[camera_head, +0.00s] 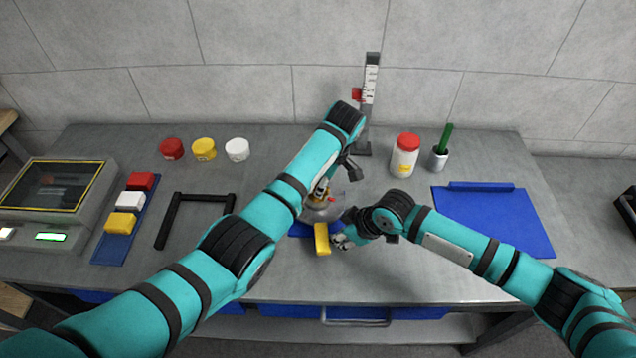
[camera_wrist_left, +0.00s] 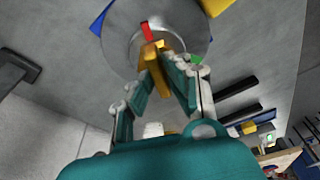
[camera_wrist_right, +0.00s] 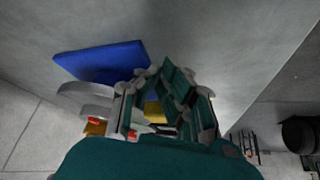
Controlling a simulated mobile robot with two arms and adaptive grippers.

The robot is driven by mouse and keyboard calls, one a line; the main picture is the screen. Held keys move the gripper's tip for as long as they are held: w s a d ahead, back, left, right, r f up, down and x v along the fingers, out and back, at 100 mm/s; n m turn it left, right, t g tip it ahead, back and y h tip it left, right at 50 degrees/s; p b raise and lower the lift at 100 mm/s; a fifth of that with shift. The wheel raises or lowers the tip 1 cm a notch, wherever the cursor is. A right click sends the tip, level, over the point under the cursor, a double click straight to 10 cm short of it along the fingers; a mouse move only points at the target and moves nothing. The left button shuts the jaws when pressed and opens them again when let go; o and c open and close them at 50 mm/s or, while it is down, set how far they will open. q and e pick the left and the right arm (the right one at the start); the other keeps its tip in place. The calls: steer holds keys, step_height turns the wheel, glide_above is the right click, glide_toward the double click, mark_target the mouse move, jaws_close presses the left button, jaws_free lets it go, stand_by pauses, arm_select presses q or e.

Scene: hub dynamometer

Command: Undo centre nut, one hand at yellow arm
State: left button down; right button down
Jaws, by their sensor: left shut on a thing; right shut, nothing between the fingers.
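The hub is a round grey metal disc (camera_wrist_left: 188,22) on a blue base (camera_wrist_right: 105,62). My left gripper (camera_head: 322,188) reaches it from above. In the left wrist view its fingers (camera_wrist_left: 166,60) are shut on the brass-coloured centre nut (camera_wrist_left: 150,54), and a red mark shows beside it. The yellow arm (camera_head: 321,239) sticks out from the hub toward the table's front edge. My right gripper (camera_head: 342,240) is shut and empty, low and just right of the yellow arm. In the right wrist view its fingers (camera_wrist_right: 166,66) partly hide the arm; I cannot tell whether they touch it.
A scale post (camera_head: 369,100) stands behind the hub. A red-lidded bottle (camera_head: 404,158) and a cup (camera_head: 438,158) stand back right, a blue tray (camera_head: 492,222) at right. A black frame (camera_head: 192,198), coloured blocks (camera_head: 130,200) and a display box (camera_head: 50,200) are left.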

mark_target(328, 238)
arm_select(q)
steer(key=shift+s+f, duration=0.15)
steer(key=shift+f, duration=0.1)
arm_select(e)
steer(key=shift+a, duration=0.1)
steer(key=shift+s+a, duration=0.2)
steer(key=shift+a, duration=1.2)
arm_select(q)
steer(key=c, duration=0.8)
jaws_free()
steer(key=shift+r, duration=0.1)
arm_select(e)
steer(key=shift+w, duration=0.1)
arm_select(q)
steer(key=shift+w+r, duration=0.1)
steer(key=shift+w, duration=0.1)
steer(key=shift+r, duration=0.35)
steer(key=shift+w+a+v, duration=0.1)
steer(key=shift+a+v, duration=0.15)
steer(key=shift+v, duration=0.85)
steer(key=shift+w+a+v, duration=0.1)
steer(key=shift+a+v, duration=0.15)
steer(key=shift+v, duration=0.85)
steer(key=shift+w+a+v, duration=0.1)
steer(key=shift+a+v, duration=0.15)
steer(key=shift+v, duration=0.85)
